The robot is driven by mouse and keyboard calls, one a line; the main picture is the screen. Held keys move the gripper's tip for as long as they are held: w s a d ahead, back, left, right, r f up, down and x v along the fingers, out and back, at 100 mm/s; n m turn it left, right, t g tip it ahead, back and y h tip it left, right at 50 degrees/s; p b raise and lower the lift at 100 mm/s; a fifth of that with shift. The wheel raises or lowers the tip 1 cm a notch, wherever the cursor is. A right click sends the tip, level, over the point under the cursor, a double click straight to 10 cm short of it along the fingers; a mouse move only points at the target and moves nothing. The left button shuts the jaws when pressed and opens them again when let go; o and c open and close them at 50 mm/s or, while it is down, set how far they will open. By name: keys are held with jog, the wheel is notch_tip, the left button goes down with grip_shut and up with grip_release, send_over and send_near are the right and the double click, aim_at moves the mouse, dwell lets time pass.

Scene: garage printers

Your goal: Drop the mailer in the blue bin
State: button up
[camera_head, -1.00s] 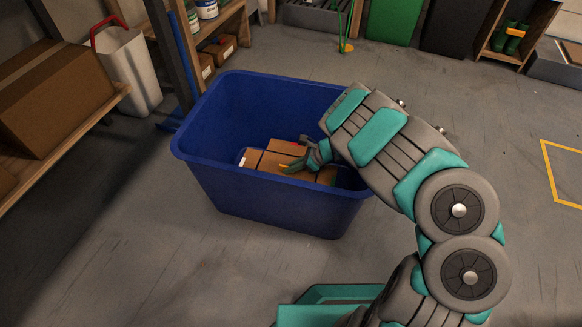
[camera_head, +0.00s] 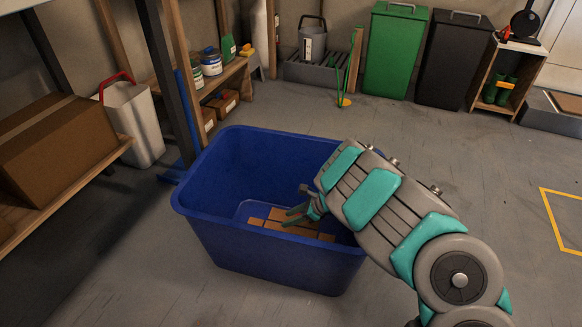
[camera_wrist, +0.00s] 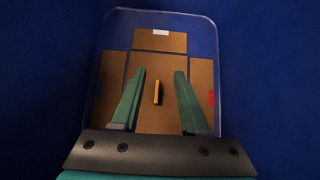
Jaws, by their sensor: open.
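The blue bin (camera_head: 215,225) stands on the floor, open at the top. My gripper (camera_head: 305,208) is down inside it, near its right side. In the wrist view the gripper (camera_wrist: 157,92) is open, its two green fingers apart with nothing held between them. Several flat brown cardboard pieces (camera_head: 275,222) lie on the bin's floor. In the wrist view a brown piece with an orange strip (camera_wrist: 145,118) lies below and between the fingers. Another brown piece with a white label (camera_wrist: 158,42) lies beyond it. I cannot tell for sure which piece is the mailer.
A shelf with a large cardboard box (camera_head: 50,140) is at the left, beside a white container with a red handle (camera_head: 130,120). A green bin (camera_head: 395,50) and a black bin (camera_head: 452,58) stand at the back. The floor to the right is clear.

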notch_tip(320, 180, up, 28)
jog(key=p, duration=0.3)
dwell(0.4)
